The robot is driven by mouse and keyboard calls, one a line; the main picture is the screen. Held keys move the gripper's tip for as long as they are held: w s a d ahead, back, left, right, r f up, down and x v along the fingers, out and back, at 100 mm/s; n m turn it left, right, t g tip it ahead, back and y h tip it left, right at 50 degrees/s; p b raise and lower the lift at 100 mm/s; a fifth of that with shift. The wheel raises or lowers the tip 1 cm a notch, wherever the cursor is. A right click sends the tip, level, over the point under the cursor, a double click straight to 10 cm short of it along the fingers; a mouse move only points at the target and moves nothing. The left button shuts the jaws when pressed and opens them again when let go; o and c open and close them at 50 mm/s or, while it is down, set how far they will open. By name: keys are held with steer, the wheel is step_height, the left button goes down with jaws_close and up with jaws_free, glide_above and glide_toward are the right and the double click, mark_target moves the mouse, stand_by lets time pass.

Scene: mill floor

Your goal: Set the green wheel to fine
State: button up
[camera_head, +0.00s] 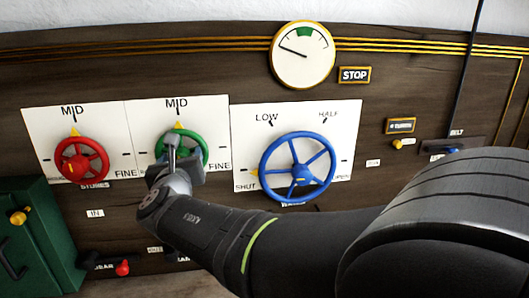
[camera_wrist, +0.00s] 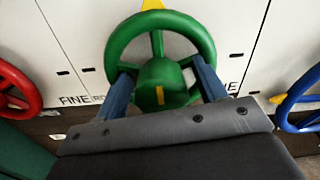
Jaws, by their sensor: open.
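The green wheel (camera_head: 206,152) is mounted on a white panel, and its yellow pointer (camera_head: 178,127) is up at the MID mark. The FINE label (camera_head: 218,168) is at the panel's lower right. My gripper (camera_head: 180,158) is in front of the wheel and hides its middle and lower part. In the wrist view the green wheel (camera_wrist: 119,40) fills the top middle. My open gripper (camera_wrist: 163,72) has one blue finger on each side of the green hub (camera_wrist: 160,72), over the lower part of the wheel. I cannot tell whether the fingers touch it.
A red wheel (camera_head: 60,160) is close on the left, and a larger blue wheel (camera_head: 328,160) is on the right. A round gauge (camera_head: 303,55) and a STOP plate (camera_head: 355,75) are above. A green cabinet (camera_head: 40,245) stands at lower left, near a red knob (camera_head: 122,268).

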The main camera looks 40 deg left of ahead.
steer(key=shift+w+a, duration=0.1)
steer(key=c, duration=1)
steer(key=shift+m, duration=0.3)
steer(key=m, duration=0.3)
steer(key=shift+m, duration=0.4)
steer(key=m, duration=0.8)
steer(key=shift+m, duration=0.4)
steer(key=m, duration=0.4)
steer(key=shift+m, duration=0.4)
